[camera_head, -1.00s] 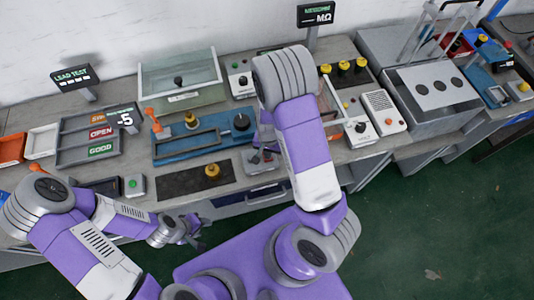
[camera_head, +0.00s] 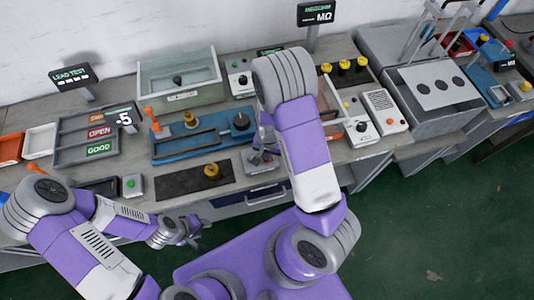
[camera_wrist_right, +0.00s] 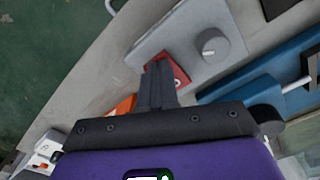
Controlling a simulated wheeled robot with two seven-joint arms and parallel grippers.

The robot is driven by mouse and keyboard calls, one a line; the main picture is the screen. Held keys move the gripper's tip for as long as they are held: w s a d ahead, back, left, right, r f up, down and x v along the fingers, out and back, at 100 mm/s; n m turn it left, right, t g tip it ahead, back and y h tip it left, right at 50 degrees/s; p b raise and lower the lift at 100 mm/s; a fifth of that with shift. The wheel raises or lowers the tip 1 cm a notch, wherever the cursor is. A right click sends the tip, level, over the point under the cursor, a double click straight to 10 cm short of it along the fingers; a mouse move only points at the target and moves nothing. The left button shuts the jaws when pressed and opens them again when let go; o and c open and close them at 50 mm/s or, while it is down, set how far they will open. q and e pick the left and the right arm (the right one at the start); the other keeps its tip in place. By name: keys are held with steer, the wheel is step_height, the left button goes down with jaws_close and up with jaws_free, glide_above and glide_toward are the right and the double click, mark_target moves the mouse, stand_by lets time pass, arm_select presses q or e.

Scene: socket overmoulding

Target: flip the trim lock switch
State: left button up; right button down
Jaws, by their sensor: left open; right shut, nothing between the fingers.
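A small grey panel (camera_head: 268,167) stands at the bench's front edge in the head view, partly behind my right arm. In the right wrist view this panel (camera_wrist_right: 180,35) carries a round grey knob (camera_wrist_right: 212,45) and a red plate (camera_wrist_right: 178,72). The red plate looks like the switch's place; the lever itself is hidden by my fingers. My right gripper (camera_wrist_right: 157,72) is shut and empty, its fingertips over the red plate; contact cannot be told. In the head view it is mostly hidden by my arm. My left gripper (camera_head: 196,230) is open and empty in front of the bench.
A blue fixture (camera_head: 175,149) with an orange lever lies behind and left of the panel. A dark mat (camera_head: 180,185) with a yellow-brass knob is to its left. An orange piece (camera_wrist_right: 122,104) is close beside my right fingers.

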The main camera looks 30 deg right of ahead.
step_height(320, 180, up, 7)
steer(key=p, duration=0.6)
arm_select(q)
step_height(320, 180, up, 6)
steer(key=shift+r, duration=0.15)
arm_select(e)
steer(key=shift+f, duration=0.1)
